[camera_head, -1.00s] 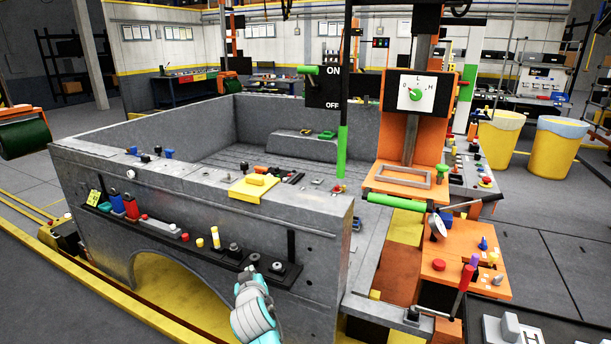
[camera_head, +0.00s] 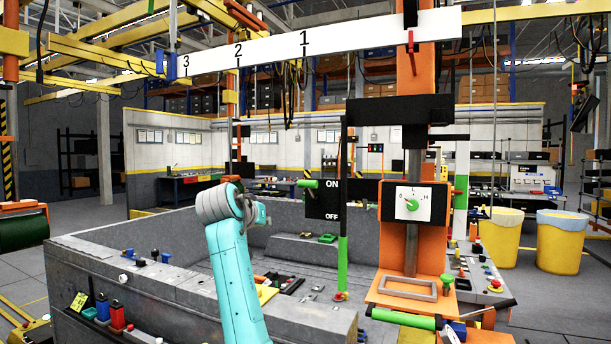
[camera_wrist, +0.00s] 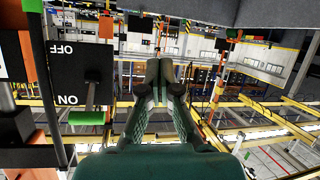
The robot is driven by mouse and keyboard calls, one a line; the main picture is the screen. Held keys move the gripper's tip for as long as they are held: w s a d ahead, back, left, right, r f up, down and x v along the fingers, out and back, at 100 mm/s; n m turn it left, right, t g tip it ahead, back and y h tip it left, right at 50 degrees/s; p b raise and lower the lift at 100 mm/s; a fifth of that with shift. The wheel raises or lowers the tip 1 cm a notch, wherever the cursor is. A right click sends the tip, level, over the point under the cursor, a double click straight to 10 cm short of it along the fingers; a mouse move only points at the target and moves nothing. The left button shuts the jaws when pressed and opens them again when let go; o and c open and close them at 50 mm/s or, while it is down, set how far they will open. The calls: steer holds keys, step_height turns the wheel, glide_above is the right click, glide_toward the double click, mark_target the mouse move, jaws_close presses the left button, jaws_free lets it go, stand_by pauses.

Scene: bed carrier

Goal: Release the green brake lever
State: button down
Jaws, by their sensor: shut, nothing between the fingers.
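Several green handles show in the head view, and I cannot tell which is the brake lever. A thick green handle (camera_head: 403,319) lies nearly level at the lower right. A green grip (camera_head: 342,263) covers the lower part of a thin upright rod. A short green handle (camera_head: 308,183) sticks out left from the black ON/OFF box (camera_head: 330,199); in the wrist view this box (camera_wrist: 84,75) is upside down, with the green handle (camera_wrist: 88,118) below it. My gripper (camera_wrist: 159,68) is shut and empty, pointing into open space. In the head view my arm hides it.
The grey truck-bed body (camera_head: 200,284) stands below my arm. An orange post with a white dial (camera_head: 412,204) rises at the right. A white numbered beam (camera_head: 320,42) crosses overhead. Two yellow bins (camera_head: 500,236) stand at the right.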

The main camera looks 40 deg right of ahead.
steer(key=s+d+r+m+g, duration=0.15)
steer(key=s+r, duration=0.35)
steer(key=r, duration=0.5)
steer(key=s+r+m+g, duration=0.1)
steer(key=s+r+m, duration=0.25)
steer(key=r, duration=0.75)
steer(key=n, duration=0.1)
glide_above(311, 191)
steer(key=a, duration=0.2)
steer(key=f, duration=0.4)
steer(key=shift+s+f, duration=0.3)
steer(key=shift+f, duration=0.05)
steer(key=shift+s+a+f, duration=0.1)
steer(key=shift+a+f, duration=0.15)
steer(key=shift+f, duration=0.7)
steer(key=shift+s+a+f, duration=0.1)
steer(key=shift+a+f, duration=0.15)
steer(key=shift+f, duration=0.65)
steer(key=shift+a, duration=0.1)
